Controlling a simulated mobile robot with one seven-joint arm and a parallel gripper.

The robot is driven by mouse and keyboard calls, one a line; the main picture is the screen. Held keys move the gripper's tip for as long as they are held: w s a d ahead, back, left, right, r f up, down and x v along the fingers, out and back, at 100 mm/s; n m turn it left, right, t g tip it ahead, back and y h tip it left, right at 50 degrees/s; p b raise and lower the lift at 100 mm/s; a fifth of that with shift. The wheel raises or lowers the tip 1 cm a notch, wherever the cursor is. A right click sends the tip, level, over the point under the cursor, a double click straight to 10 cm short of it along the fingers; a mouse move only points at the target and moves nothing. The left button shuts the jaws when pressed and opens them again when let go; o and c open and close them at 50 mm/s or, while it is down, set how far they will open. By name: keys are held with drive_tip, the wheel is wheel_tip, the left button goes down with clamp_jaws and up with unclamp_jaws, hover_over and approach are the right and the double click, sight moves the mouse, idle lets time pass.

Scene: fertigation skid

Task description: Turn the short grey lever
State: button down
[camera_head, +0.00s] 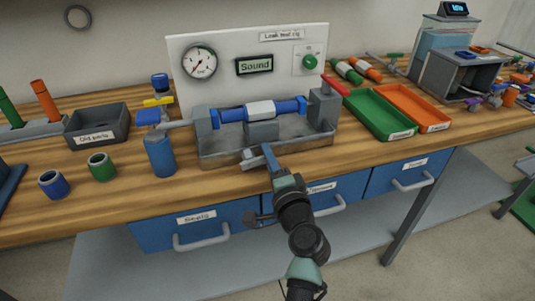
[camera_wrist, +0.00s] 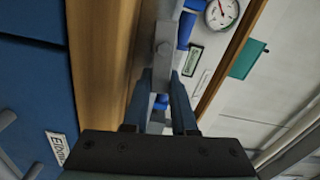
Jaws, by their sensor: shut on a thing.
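The short grey lever (camera_head: 252,163) sticks out at the front of the leak test rig, low on its grey tray. My gripper (camera_head: 268,150) reaches up to it from the front, with its fingers at the lever. In the wrist view, my gripper (camera_wrist: 161,76) has one finger on each side of the grey lever (camera_wrist: 162,48) and is shut on it. The fingers hide part of the lever in both views. Behind it a blue pipe with a white middle (camera_head: 260,109) lies across the rig.
A white panel (camera_head: 215,90) with a gauge and a "Sound" display stands behind the rig. A blue bottle (camera_head: 160,157) stands close on the left. Green (camera_head: 383,116) and orange (camera_head: 415,107) trays lie on the right. Blue drawers (camera_head: 340,188) with handles are below the bench edge.

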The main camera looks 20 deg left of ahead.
drive_tip(key=shift+f+m, duration=0.4)
drive_tip(key=shift+m, duration=0.5)
drive_tip(key=c, duration=0.7)
unclamp_jaws()
